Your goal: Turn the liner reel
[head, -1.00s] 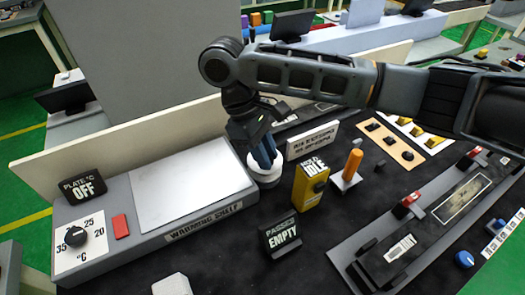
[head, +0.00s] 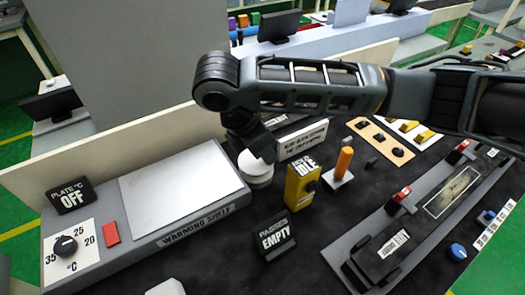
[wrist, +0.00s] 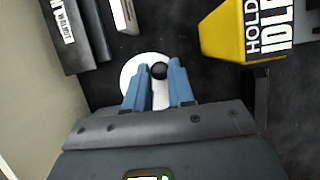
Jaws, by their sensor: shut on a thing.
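The liner reel is a white round disc (head: 256,170) with a dark round knob (wrist: 158,71) at its middle. In the head view it stands just right of the warming shelf, partly covered by my wrist. In the wrist view the white disc (wrist: 131,75) lies flat below my gripper (wrist: 160,75). Its two blue fingers are on either side of the dark knob and shut on it. In the head view the fingers are hidden behind my dark gripper body. How far the reel is turned cannot be told.
A yellow holder marked IDLE (head: 301,187) stands close right of the reel. An orange-handled tool (head: 343,162) is beyond it. The EMPTY sign (head: 275,237) stands in front. The warming shelf (head: 180,190) is left, and a white sign (head: 302,139) is behind. Dark mat is clear between them.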

